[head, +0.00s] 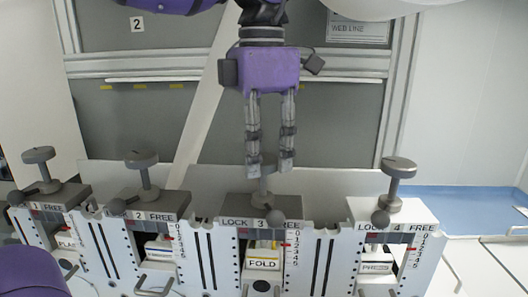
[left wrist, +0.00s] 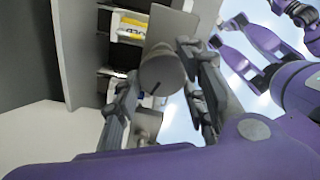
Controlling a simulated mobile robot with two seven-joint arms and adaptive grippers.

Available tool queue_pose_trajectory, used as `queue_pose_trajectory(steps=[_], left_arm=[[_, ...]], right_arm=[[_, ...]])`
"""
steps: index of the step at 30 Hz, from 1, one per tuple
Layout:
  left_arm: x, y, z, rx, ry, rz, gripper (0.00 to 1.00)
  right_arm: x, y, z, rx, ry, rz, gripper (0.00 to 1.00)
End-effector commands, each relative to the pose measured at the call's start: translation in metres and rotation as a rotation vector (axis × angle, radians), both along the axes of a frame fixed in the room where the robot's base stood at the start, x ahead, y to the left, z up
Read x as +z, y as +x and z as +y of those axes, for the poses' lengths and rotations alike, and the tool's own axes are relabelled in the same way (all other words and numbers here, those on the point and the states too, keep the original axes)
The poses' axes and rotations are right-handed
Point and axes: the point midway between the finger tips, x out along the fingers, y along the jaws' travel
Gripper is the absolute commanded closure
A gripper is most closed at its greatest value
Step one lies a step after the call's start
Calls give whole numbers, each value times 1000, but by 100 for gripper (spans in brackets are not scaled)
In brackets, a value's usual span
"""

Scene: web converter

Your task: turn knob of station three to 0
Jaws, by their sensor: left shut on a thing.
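The station three knob (head: 267,185) is a grey round cap on a stem above the plate marked "LOCK 3 FREE" (head: 235,222). My left gripper (head: 270,165) points down on it from above, one finger on either side. In the left wrist view the knob (left wrist: 162,70) is a grey cylinder with a dark line, between the two fingers. Its top is partly hidden by the fingers in the head view. A dark ball lever (head: 276,218) sits before the plate, near the "3". Below is a yellow-edged "FOLD" block (head: 263,263) beside a 0-to-5 scale; its exact reading is too small to tell.
Similar knobs stand at station one (head: 38,155), station two (head: 141,159) and station four (head: 399,167). Each has its own ball lever. White slotted panels (head: 325,265) separate the stations. A grey panelled frame (head: 335,110) stands behind.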

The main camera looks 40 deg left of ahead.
Motion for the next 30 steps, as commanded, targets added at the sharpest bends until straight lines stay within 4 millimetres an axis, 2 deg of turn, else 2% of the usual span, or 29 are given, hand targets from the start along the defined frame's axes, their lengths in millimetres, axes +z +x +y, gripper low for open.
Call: queue_pose_trajectory(steps=[17, 30], left_arm=[[1, 0, 3, 542, 3, -8, 88], [2, -3, 2, 960, 2, -10, 88]], right_arm=[[-11, 3, 2, 4, 0, 1, 100], [-18, -3, 1, 5, -2, 16, 100]])
